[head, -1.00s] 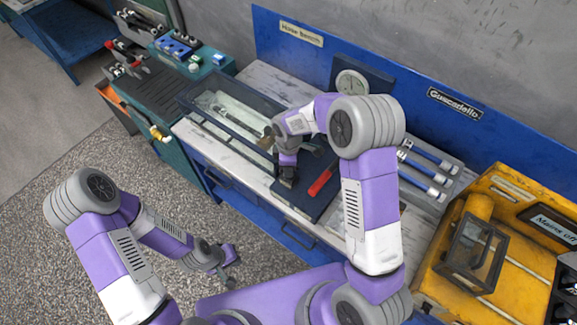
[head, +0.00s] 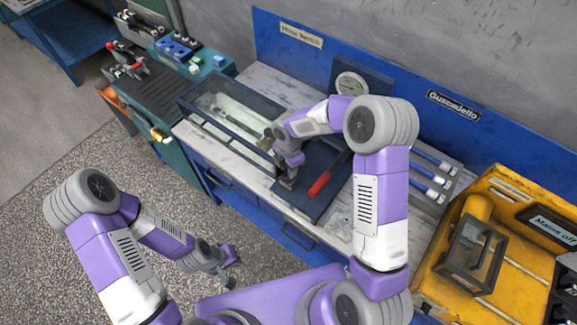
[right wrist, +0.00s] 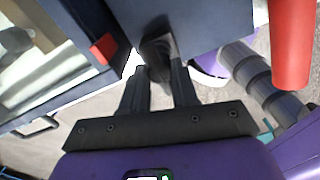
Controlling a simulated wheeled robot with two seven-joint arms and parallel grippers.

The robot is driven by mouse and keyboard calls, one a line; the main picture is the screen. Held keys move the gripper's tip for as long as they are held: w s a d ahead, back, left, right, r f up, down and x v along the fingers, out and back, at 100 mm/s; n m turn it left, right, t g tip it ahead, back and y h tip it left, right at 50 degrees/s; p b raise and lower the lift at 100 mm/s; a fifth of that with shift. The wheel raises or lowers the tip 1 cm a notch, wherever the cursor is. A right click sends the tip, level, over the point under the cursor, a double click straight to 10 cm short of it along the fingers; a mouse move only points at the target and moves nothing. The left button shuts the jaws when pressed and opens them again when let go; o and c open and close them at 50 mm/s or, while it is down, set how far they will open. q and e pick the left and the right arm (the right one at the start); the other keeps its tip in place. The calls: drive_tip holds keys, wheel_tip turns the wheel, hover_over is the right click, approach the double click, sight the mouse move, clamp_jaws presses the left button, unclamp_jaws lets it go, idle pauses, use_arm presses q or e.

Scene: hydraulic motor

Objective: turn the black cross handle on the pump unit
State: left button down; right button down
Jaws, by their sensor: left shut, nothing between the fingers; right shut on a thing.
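The pump unit (head: 318,200) is a dark blue block on the bench with a round gauge (head: 352,86) behind it and a red-gripped lever (head: 319,184) on top. My right gripper (head: 287,183) is at the unit's front left side. In the right wrist view its two fingers (right wrist: 158,88) are shut on a dark piece, the black cross handle (right wrist: 154,48), against the unit's side. Most of the handle is hidden by the fingers in the head view. My left gripper (head: 229,268) hangs low in front of the bench, shut and empty, away from the unit.
A glass-sided tank (head: 232,112) stands just left of the pump unit. Blue-and-white cylinders (head: 430,175) lie in a tray to the right. A yellow unit (head: 420,285) with a clear box is at the far right. A teal cabinet (head: 190,75) stands on the left.

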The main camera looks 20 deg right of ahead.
drive_tip(key=shift+w+r, duration=0.1)
idle(0.4)
drive_tip(key=c, duration=0.9)
unclamp_jaws()
drive_tip(key=shift+o, duration=0.2)
wheel_tip(320, 180, up, 8)
drive_tip(key=shift+f, duration=0.25)
